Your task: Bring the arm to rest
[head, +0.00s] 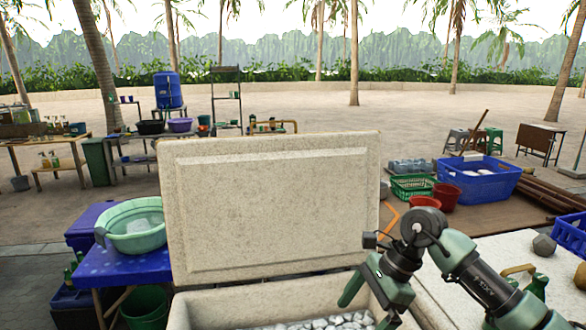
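My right arm comes in from the lower right and is bent. Its green and black gripper (366,311) hangs over the right front of an open pale chest (215,307). Its fingers look spread apart, with nothing seen between them; the lower finger is partly cut off by the bottom edge. The chest's speckled lid (270,205) stands raised behind the gripper. Whitish lumps like ice (335,322) lie inside the chest, mostly below the picture. My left gripper is not in view.
A pale table (508,246) on the right bears a green bottle (537,286), a grey stone (544,244) and a blue crate (570,235). A green basin (135,228) sits on a blue table (150,268) at left. Red buckets (445,196) and a blue bin (480,183) stand farther back.

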